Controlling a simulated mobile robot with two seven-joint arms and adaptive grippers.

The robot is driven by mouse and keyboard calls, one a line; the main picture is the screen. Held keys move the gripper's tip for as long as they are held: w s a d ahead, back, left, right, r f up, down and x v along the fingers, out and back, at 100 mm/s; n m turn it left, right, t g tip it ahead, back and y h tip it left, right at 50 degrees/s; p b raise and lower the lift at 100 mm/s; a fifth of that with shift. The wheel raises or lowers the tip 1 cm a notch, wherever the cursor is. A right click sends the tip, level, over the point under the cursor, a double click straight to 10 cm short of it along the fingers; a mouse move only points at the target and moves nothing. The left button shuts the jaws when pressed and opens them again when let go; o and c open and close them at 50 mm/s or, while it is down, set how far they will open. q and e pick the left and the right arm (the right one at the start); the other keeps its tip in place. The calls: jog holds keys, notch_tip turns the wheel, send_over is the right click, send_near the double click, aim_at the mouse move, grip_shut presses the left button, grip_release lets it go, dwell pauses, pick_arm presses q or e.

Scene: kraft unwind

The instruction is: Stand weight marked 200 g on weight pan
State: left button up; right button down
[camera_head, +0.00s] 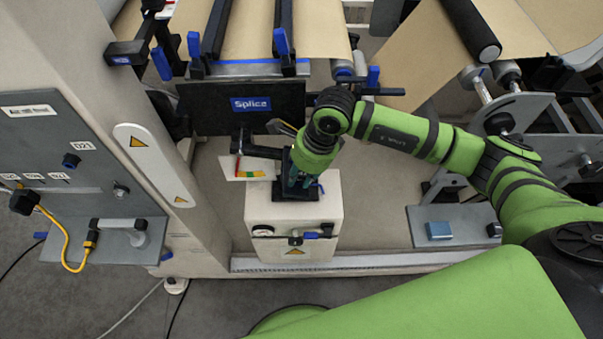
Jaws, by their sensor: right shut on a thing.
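My right gripper (303,186) points down over the cream box (320,217), at the dark square plate on its top, which appears to be the weight pan (296,195). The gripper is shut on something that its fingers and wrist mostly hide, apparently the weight. No 200 g marking is readable, and I cannot tell whether the held thing touches the pan. My left gripper is not in view.
A dial card with coloured bands (247,169) stands left of the pan, close to the gripper. The "Splice" panel (251,104) is behind. At the right, a grey shelf (464,240) bears a blue block (439,230) and a small dark block (494,230).

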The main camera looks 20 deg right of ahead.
jog(key=shift+r, duration=0.1)
jog(key=c, duration=1)
grip_release()
jog(key=v, duration=1.2)
